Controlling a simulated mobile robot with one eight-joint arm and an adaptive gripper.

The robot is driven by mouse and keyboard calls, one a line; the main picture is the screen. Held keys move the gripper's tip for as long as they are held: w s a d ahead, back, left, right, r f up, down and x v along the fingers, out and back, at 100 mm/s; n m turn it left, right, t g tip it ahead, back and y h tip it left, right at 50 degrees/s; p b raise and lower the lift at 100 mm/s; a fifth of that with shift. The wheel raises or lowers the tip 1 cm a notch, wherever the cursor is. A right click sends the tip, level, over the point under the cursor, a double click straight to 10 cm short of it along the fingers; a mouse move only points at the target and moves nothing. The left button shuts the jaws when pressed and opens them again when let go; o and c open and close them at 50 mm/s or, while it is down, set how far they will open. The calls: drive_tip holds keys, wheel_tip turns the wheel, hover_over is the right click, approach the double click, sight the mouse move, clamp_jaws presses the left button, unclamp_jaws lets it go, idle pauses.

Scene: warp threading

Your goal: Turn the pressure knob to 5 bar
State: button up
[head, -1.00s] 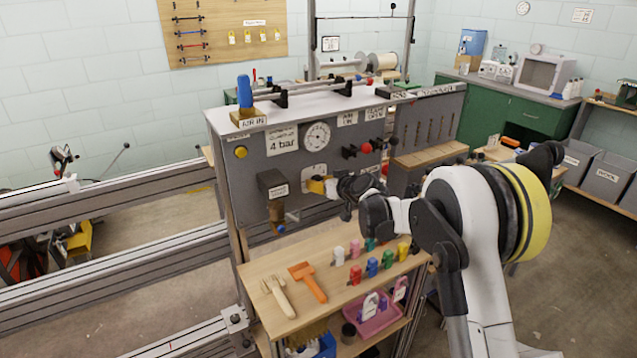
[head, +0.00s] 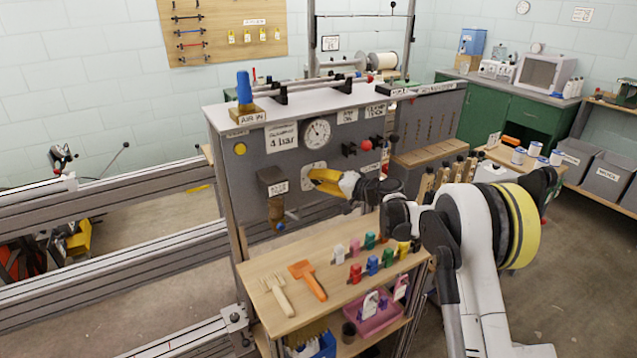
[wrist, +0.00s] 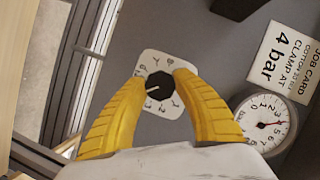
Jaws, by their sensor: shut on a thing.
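The black pressure knob (wrist: 160,87), with a white pointer line, sits on a white numbered plate (wrist: 152,62) on the grey panel. My gripper (wrist: 161,80) has its yellow fingers on both sides of the knob and is shut on it. In the head view my gripper (head: 325,180) reaches the panel from the right and hides the knob; part of the plate (head: 314,168) shows. The round gauge (wrist: 265,124) has a red needle in the wrist view; its exact reading is unclear. The gauge (head: 317,133) also shows above my gripper in the head view.
The job card (head: 282,137) reads 4 bar. A dark box (head: 271,183) projects from the panel left of my gripper. Red and black knobs (head: 366,145) stick out to the right.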

drive_tip(key=m+y, duration=0.1)
drive_tip(key=m, duration=0.1)
drive_tip(key=m+y+b, duration=0.1)
drive_tip(key=m, duration=0.2)
drive_tip(key=shift+t+b, duration=0.3)
drive_tip(key=shift+t, duration=0.1)
idle(0.4)
drive_tip(key=o, duration=1.2)
drive_tip(key=shift+a, duration=0.1)
drive_tip(key=v, duration=1.2)
